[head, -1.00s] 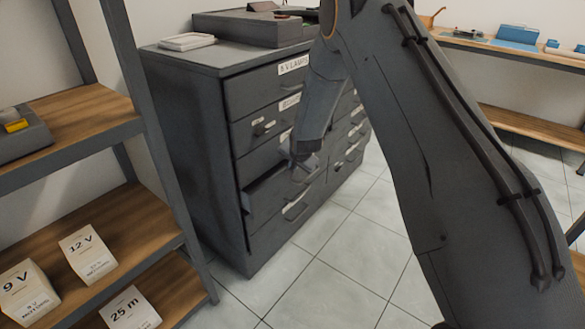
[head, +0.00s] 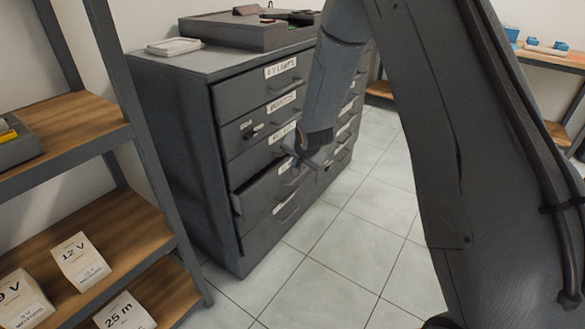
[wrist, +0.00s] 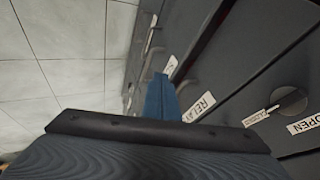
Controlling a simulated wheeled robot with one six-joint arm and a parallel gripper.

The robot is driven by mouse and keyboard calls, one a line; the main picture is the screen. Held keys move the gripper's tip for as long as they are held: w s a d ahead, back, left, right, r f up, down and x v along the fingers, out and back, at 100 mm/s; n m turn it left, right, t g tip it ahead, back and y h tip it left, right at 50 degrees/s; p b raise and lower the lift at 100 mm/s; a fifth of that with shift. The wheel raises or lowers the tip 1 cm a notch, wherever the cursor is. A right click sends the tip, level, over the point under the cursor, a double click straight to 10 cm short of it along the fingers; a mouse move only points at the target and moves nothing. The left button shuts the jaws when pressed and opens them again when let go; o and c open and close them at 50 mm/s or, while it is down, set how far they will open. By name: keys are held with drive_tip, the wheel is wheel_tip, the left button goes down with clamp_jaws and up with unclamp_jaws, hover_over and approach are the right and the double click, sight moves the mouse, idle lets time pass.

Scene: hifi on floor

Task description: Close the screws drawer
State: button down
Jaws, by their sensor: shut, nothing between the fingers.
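A dark grey drawer cabinet (head: 165,150) stands on the floor at the centre-left of the head view. One lower drawer (head: 262,196) in its near column stands out slightly from the cabinet face, with a narrow opening along its top. Its label is hidden behind my gripper, so I cannot read whether it says screws. My gripper (head: 302,163) is at the front of this drawer, near its handle; I cannot tell if it touches. In the wrist view the blue fingers (wrist: 161,97) are together and empty, close to the drawer fronts and a label reading RELAY (wrist: 199,107).
Shelves with labelled boxes (head: 80,260) stand close on the left. A grey case (head: 250,30) and a white tray (head: 174,46) lie on the cabinet top. The tiled floor (head: 330,255) before the cabinet is clear. A wooden bench (head: 552,57) is at the back right.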

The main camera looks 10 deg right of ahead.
drive_tip(key=w+d+f+t+y+b, duration=0.1)
drive_tip(key=w+d+f+t+b, duration=0.15)
drive_tip(key=d+f+b, duration=0.4)
drive_tip(key=m+t+y+b, duration=0.15)
drive_tip(key=y+b, duration=0.95)
drive_tip(key=b, duration=1.1)
approach(265, 181)
drive_tip(key=shift+t, duration=0.4)
drive_tip(key=b+x, duration=0.5)
drive_tip(key=x, duration=0.1)
drive_tip(key=shift+a+f+b, duration=0.15)
drive_tip(key=shift+f+b, duration=0.25)
drive_tip(key=shift+w, duration=0.1)
drive_tip(key=shift+a, duration=0.1)
